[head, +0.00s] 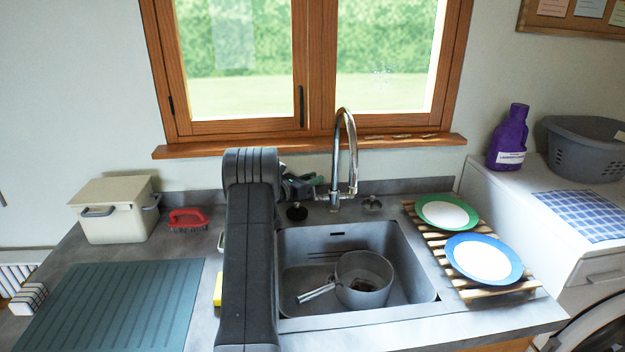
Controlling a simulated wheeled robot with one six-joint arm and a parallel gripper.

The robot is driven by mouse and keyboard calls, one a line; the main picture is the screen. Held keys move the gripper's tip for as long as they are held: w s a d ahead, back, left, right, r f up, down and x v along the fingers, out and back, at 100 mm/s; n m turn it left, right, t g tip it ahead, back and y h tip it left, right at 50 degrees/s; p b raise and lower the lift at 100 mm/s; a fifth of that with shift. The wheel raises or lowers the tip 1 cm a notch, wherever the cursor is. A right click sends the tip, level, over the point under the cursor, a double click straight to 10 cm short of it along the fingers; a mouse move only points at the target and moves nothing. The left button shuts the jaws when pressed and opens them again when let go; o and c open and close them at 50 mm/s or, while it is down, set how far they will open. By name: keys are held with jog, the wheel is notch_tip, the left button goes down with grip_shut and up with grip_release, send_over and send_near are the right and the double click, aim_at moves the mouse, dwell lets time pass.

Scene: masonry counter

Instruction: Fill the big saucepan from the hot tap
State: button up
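A grey saucepan (362,292) sits in the sink basin (415,285), its handle (317,293) pointing left. Something dark shows inside it, but I cannot tell what. The chrome tap (337,150) arches up behind the basin, its spout end behind and slightly left of the pan. I see no clear stream from it. A dark knob (297,212) is left of the tap base and another knob (372,204) is right of it. My gripper (305,187) is beside the tap's left side, above the left knob. Its fingers are small and partly hidden, so their opening is unclear.
A wooden rack (455,272) with a green-rimmed plate (447,214) and a blue-rimmed plate (484,259) stands right of the sink. A cream bin (115,215), a red brush (187,218) and a ribbed green board (110,305) are left. The window sill (230,150) runs behind.

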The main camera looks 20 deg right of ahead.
grip_shut()
jog(key=shift+f+b, duration=0.1)
jog(key=shift+b, duration=0.2)
jog(key=shift+s+f+b, duration=0.15)
jog(key=shift+b, duration=0.4)
jog(key=m+b, duration=0.1)
jog(key=b, duration=0.3)
jog(key=s+m+h+b, duration=0.1)
jog(key=b, duration=0.3)
jog(key=shift+s+a+m+h, duration=0.25)
jog(key=shift+s+m+h, duration=0.05)
